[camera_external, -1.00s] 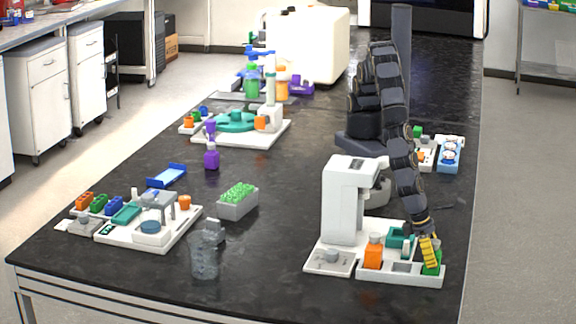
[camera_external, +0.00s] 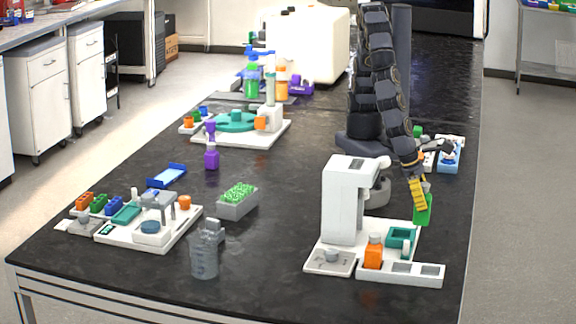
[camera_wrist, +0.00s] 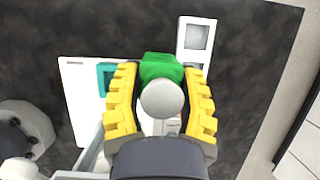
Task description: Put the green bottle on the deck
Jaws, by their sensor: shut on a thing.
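The green bottle (camera_external: 424,211) is held upright, or nearly so, by my gripper (camera_external: 418,192) in the external view. It hangs above and behind the white slotted rack (camera_external: 418,282) at the front right. In the wrist view, the bottle's green body (camera_wrist: 160,66) and round grey cap (camera_wrist: 162,98) lie between the yellow fingers of my gripper (camera_wrist: 160,80). The white machine (camera_external: 345,205) stands to the left on a flat white base. A teal open holder (camera_external: 402,236) sits on that base. I cannot tell which surface is the deck.
An orange bottle (camera_external: 374,252) stands in the rack's left slot; the other slots look empty. A grey jug (camera_external: 204,255), a green-topped rack (camera_external: 238,199) and another white station (camera_external: 140,240) are further left. Bare black bench lies between these and the machine.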

